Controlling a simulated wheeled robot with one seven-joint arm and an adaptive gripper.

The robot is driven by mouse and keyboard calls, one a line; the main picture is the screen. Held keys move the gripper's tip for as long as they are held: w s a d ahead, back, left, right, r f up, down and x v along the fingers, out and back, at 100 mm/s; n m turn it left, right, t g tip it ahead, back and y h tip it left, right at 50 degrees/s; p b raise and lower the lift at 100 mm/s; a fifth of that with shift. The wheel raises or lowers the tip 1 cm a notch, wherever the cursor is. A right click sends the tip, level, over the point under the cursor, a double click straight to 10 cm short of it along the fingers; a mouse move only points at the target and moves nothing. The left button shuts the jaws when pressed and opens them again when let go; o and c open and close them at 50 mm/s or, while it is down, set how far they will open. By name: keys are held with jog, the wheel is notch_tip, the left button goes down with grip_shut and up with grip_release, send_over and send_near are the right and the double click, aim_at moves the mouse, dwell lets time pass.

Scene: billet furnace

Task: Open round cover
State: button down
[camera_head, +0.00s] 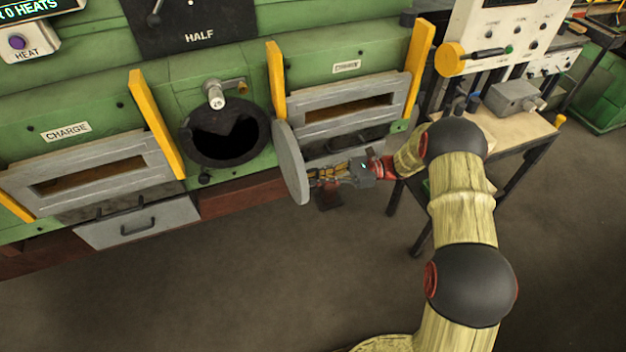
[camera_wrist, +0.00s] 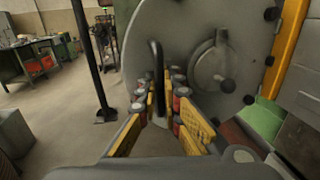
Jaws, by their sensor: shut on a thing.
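The round cover (camera_head: 290,165) is a grey disc, standing swung out from the furnace front and seen nearly edge-on. The dark round opening (camera_head: 225,135) it belongs to lies uncovered to its left. My gripper (camera_head: 318,177) is at the right face of the cover, shut on its handle. In the wrist view the cover (camera_wrist: 195,35) fills the upper middle, with a dark upright bar handle (camera_wrist: 156,60) between the fingers of my gripper (camera_wrist: 160,100). The exact finger contact on the bar is partly hidden.
Charge doors with yellow side guides (camera_head: 155,125) flank the opening; the right door (camera_head: 345,105) is close behind the cover. A work table (camera_head: 500,130) with instruments stands at right, near my arm. The floor in front (camera_head: 200,270) is clear.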

jog(key=c, duration=2.2)
grip_release()
jog(key=shift+c, duration=0.2)
jog(key=w+d, duration=0.2)
jog(key=d, duration=1)
jog(key=shift+f, duration=0.1)
